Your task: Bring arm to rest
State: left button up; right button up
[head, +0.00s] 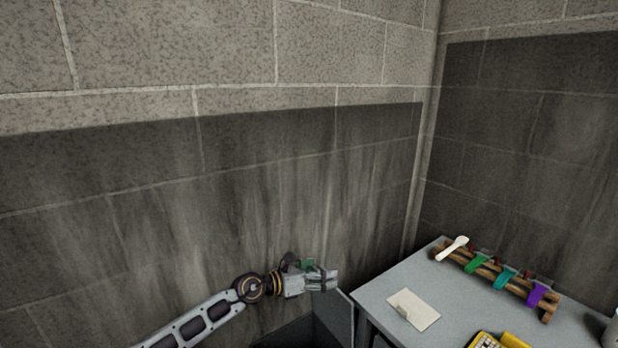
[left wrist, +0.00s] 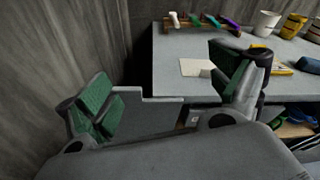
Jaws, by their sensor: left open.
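My left gripper (head: 322,278) is stretched out from the left in the head view, just left of the grey table (head: 372,300). In the left wrist view its two green-padded fingers (left wrist: 165,95) stand wide apart with nothing between them. It is apart from the things on the table. My right gripper is not in either view.
A wooden rack (head: 500,280) with coloured bands and a white-handled piece stands at the table's back. A pale card (head: 413,309) and a yellow item (head: 490,341) lie nearer. A white cup (left wrist: 266,23) stands at the back. Stone walls (head: 230,210) close off the corner.

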pick_arm(q)
notch_tip(320, 180, up, 8)
jog(key=s+a+n+t, duration=0.1)
jog(key=s+n+t, duration=0.2)
jog(key=n+t, duration=0.75)
jog(key=s+a+f+n+y, duration=0.1)
jog(key=a+f+n+y, duration=0.2)
jog(key=a+n+y, duration=0.55)
jog(key=s+a+f+n+y, duration=0.25)
jog(key=a+n, duration=0.25)
jog(key=n, duration=0.6)
jog(key=s+a+f+n+g+y, duration=0.4)
jog(key=s+a+f+n+g, duration=0.4)
jog(key=s+f, duration=0.3)
jog(key=s+a+f+n+g+h, duration=0.1)
jog(key=s+a+f+n+g, duration=0.2)
jog(key=s, duration=0.6)
jog(key=s+f+n+g+h, duration=0.1)
jog(key=s+f+g, duration=0.3)
jog(key=s, duration=0.5)
jog(key=s+f+g, duration=0.1)
jog(key=s+f, duration=0.2)
jog(key=f, duration=3.1)
jog(key=s+a+f, duration=0.2)
jog(key=s+f, duration=0.7)
jog(key=s, duration=0.2)
jog(key=s+a+f+g, duration=0.1)
jog(key=s+a+f, duration=0.1)
jog(key=s+f, duration=0.8)
jog(key=shift+s, duration=0.45)
